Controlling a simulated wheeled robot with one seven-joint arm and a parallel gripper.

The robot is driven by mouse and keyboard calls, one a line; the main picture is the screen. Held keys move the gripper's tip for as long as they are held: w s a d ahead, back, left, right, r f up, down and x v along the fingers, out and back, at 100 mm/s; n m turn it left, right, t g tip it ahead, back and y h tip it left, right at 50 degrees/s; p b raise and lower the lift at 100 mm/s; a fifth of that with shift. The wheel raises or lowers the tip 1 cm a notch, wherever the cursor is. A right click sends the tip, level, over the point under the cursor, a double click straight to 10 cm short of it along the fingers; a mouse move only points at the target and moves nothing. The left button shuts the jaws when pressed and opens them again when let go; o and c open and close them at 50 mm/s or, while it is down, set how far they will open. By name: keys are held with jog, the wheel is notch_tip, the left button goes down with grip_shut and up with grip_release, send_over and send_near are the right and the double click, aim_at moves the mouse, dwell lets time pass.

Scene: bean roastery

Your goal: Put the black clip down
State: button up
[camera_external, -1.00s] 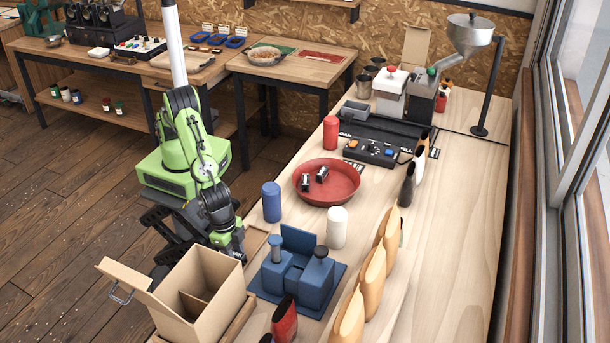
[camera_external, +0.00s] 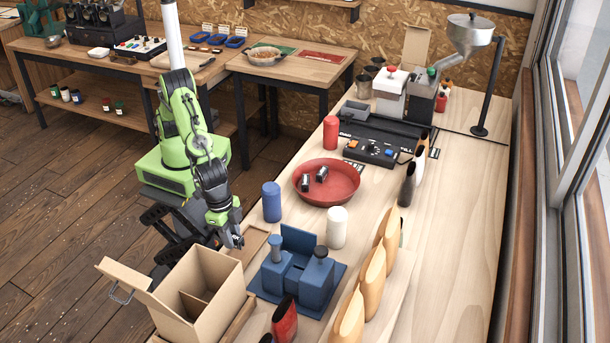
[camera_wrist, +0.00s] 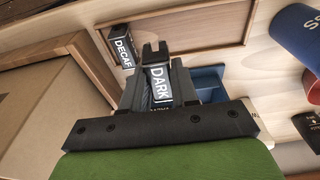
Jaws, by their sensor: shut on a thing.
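My gripper (camera_wrist: 157,72) is shut on a black clip (camera_wrist: 159,86) with a white "DARK" label, held between the fingers in the wrist view. In the external view my gripper (camera_external: 236,240) is between the open cardboard box and the blue canister, by the near-left edge of the bench; the held clip is too small to make out there. A second black clip labelled "DECAF" (camera_wrist: 122,44) is at the left end of a shallow wooden tray (camera_wrist: 243,32). Two more dark clips (camera_external: 314,179) lie in the red bowl (camera_external: 341,192).
The open cardboard box (camera_external: 222,302) stands close left of my gripper. The blue canister (camera_external: 271,202), white canister (camera_external: 337,228) and blue stand (camera_external: 297,272) are to its right. The bench's right side (camera_external: 455,230) is clear.

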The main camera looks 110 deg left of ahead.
jog(key=shift+r, duration=1.55)
grip_shut()
notch_tip(320, 180, up, 6)
jog(key=shift+f, duration=0.2)
jog(key=w+a+n, duration=0.1)
jog(key=w+a, duration=0.4)
jog(key=a, duration=0.2)
jog(key=n, duration=0.3)
send_over(326, 192)
jog(key=shift+n+y, duration=0.3)
jog(key=f, duration=1)
jog(key=f+b, duration=0.1)
jog(key=f, duration=0.4)
jog(key=shift+s+f, duration=0.25)
jog(key=shift+f, duration=0.15)
jog(key=o, duration=1)
grip_release()
